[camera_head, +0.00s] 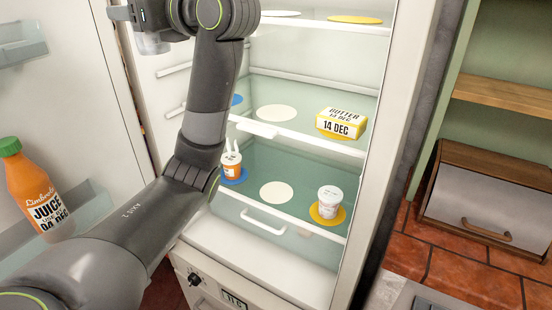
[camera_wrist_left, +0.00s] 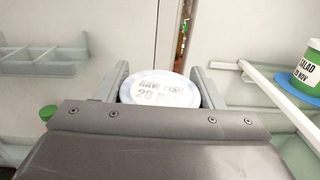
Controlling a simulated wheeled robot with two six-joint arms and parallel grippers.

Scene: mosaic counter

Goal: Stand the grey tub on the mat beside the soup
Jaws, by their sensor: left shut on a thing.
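My left gripper (camera_wrist_left: 160,80) is shut on a round tub (camera_wrist_left: 160,92) whose pale grey lid reads RAW FISH. The tub also shows in the head view (camera_head: 152,43), held up at the top left, in front of the open fridge. A lidded white tub (camera_head: 330,202) stands on a yellow mat (camera_head: 327,220). A bare white mat (camera_head: 276,192) lies between them. I cannot read which container is the soup. My right gripper is out of view.
A butter pack (camera_head: 341,123) sits on the middle shelf, beside a bare white mat (camera_head: 276,112). The fridge door on the left holds a juice bottle (camera_head: 35,188). My left arm crosses the fridge opening.

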